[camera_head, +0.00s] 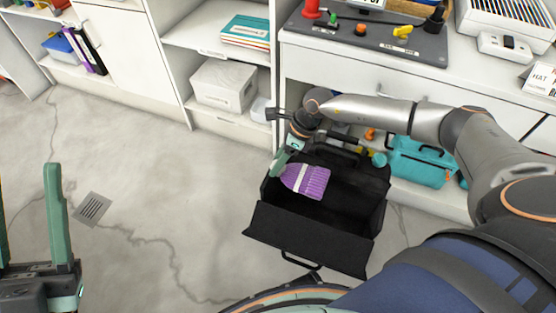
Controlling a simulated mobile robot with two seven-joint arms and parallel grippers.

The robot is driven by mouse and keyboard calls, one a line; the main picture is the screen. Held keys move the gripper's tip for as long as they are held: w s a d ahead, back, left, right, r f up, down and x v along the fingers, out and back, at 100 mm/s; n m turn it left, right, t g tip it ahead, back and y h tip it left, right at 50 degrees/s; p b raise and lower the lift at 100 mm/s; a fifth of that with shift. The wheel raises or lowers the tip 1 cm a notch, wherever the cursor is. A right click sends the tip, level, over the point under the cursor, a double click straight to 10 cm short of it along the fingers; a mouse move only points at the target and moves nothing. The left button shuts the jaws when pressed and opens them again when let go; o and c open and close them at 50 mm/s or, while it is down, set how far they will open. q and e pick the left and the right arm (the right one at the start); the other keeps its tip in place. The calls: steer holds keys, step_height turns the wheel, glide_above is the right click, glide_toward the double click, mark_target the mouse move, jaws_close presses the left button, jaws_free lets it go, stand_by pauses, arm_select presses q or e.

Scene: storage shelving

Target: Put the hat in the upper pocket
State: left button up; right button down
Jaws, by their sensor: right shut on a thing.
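The purple knitted hat (309,182), with a paler part on its left, is in my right gripper (285,161). The gripper is shut on its left end and holds it over the open black bag (310,239). The bag stands on the floor, with a front panel folded down toward me and a dark interior. I cannot make out separate pockets in it. I cannot tell whether the hat touches the bag. My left gripper (31,222) is at the lower left, open and empty, well away from the bag.
A white shelf unit with a counter (310,47) stands close behind the bag. A teal case (421,162) is on the low shelf at right. A white box (224,86) sits at left. The floor left of the bag is clear, with a drain grate (92,209).

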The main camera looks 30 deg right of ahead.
arm_select(q)
step_height(320, 180, down, 8)
steer(key=n+b, duration=0.1)
steer(key=b, duration=0.6)
steer(key=shift+w+d+f, duration=0.2)
steer(key=shift+w+d, duration=0.05)
steer(key=shift+d, duration=0.1)
arm_select(e)
step_height(320, 180, down, 10)
steer(key=shift+r, duration=0.1)
steer(key=shift+c, duration=1.1)
jaws_free()
